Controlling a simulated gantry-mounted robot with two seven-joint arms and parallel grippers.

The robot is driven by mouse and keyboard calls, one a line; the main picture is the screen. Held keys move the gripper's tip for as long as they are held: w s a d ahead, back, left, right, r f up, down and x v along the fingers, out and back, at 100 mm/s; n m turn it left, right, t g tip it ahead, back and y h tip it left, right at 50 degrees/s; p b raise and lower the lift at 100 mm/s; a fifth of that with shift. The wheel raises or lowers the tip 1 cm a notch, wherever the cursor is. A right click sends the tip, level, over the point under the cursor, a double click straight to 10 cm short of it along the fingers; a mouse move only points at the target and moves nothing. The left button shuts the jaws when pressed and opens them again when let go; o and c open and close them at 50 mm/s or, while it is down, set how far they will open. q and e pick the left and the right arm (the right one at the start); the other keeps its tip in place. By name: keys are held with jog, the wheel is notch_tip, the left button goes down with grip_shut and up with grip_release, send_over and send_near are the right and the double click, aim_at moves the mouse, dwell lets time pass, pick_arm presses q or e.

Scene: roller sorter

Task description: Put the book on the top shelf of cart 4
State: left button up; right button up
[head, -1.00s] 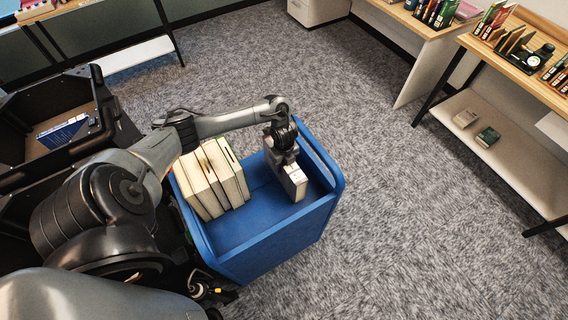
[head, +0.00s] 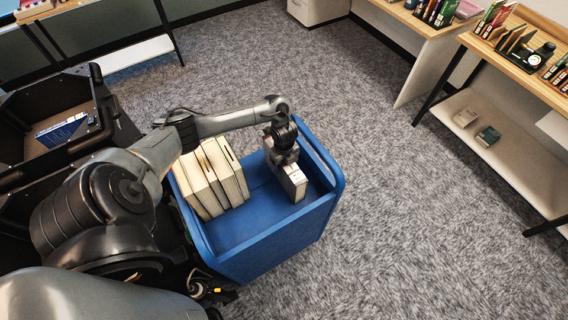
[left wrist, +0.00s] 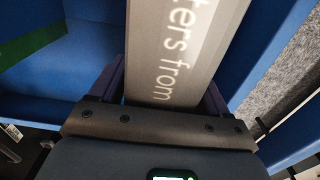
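A pale grey book (head: 292,180) with a light spine stands on edge on the right part of the blue cart's (head: 250,238) top shelf. My left gripper (head: 284,158) is above it, pointing down. In the left wrist view the book (left wrist: 178,50) runs between the two fingers of my left gripper (left wrist: 167,85), with white lettering "ters from" on its face. The fingertips look flush against its sides. Whether its lower edge rests on the shelf or hangs just above is hard to tell. My right gripper is not in view.
Several cream books (head: 210,178) stand in a row on the cart's left side. Raised blue walls edge the cart's ends. A black bin (head: 60,115) holding a blue book stands at left. Shelves with books (head: 510,55) are at right. Carpet around the cart is clear.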

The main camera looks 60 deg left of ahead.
pick_arm(q)
jog(key=shift+o, duration=0.5)
notch_tip(320, 180, up, 9)
jog(key=p, duration=0.3)
jog(key=shift+r, duration=0.1)
jog(key=shift+s+r, duration=0.1)
jog(key=shift+r, duration=0.6)
